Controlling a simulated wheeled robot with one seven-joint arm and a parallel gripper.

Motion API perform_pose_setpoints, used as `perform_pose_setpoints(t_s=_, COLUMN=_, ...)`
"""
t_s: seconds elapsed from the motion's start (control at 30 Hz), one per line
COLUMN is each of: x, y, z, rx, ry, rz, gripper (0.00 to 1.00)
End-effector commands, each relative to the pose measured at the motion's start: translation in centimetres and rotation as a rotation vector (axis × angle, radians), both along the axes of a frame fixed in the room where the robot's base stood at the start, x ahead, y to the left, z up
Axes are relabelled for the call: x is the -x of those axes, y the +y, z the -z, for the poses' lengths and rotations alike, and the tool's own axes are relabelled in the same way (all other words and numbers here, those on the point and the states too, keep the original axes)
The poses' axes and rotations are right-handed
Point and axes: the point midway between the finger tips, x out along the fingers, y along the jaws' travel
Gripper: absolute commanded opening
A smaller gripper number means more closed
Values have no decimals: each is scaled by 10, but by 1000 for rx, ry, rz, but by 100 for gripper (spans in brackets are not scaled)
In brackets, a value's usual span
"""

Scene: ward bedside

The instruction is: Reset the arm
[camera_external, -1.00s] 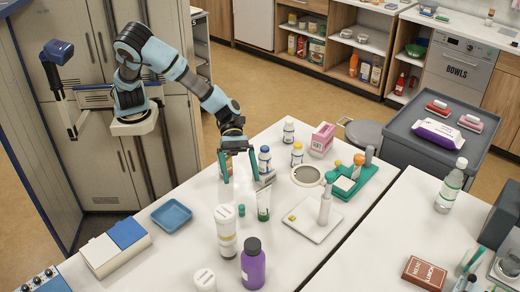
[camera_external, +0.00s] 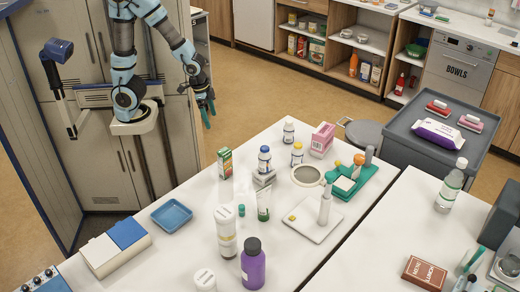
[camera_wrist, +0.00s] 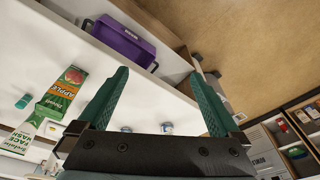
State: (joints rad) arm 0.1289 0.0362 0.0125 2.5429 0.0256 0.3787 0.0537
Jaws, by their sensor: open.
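My gripper (camera_external: 206,108) is raised and drawn back near the cabinets, off the far left edge of the white table (camera_external: 290,255). Its two green fingers are apart with nothing between them. In the wrist view my gripper (camera_wrist: 160,105) also shows open and empty, with the tabletop at left and the brown floor at upper right. My arm is folded up above its base, clear of the items on the table.
A green juice box (camera_external: 225,163), a white-and-blue bottle (camera_external: 264,159), a purple bottle (camera_external: 253,265), a tall white container (camera_external: 226,232) and a blue tray (camera_external: 171,215) stand on the table. A purple bin (camera_wrist: 122,42) shows in the wrist view.

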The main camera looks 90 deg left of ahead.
Motion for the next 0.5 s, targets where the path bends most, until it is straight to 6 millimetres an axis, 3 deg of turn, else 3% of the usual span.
perform_pose_setpoints(t_s=0.03, x=19, y=3, z=-2, rx=23, ry=49, rz=-100, gripper=100)
perform_pose_setpoints(t_s=0.07, x=21, y=2, z=-12, rx=26, ry=56, rz=-113, gripper=100)
perform_pose_setpoints(t_s=0.37, x=17, y=1, z=-77, rx=22, ry=49, rz=-95, gripper=100)
perform_pose_setpoints(t_s=0.5, x=17, y=1, z=-115, rx=22, ry=48, rz=-93, gripper=100)
